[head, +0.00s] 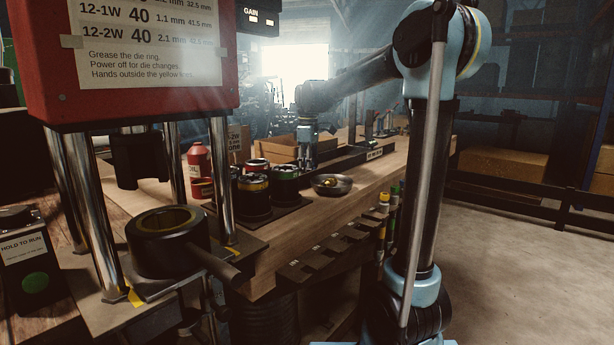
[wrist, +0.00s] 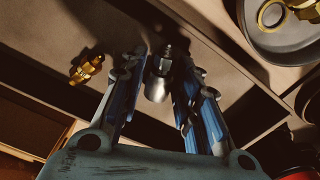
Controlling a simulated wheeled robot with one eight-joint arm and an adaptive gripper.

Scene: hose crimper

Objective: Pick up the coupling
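A silver and dark coupling (wrist: 159,78) shows in the wrist view, between the two blue fingers of my gripper (wrist: 160,65). The fingers are spread, one on either side of it. I cannot tell whether either finger touches it. A brass fitting (wrist: 87,68) lies apart on the same surface, left of the fingers. In the head view my gripper (head: 308,150) points down over the far part of the bench, behind the metal bowl. The coupling cannot be made out in the head view.
A metal bowl (head: 332,186) with brass pieces stands on the wooden bench (head: 385,170). Dark die sets (head: 253,192) and red containers (head: 198,163) stand left of it. A cardboard box (head: 282,149) is beside my gripper. The red press (head: 130,60) fills the left foreground.

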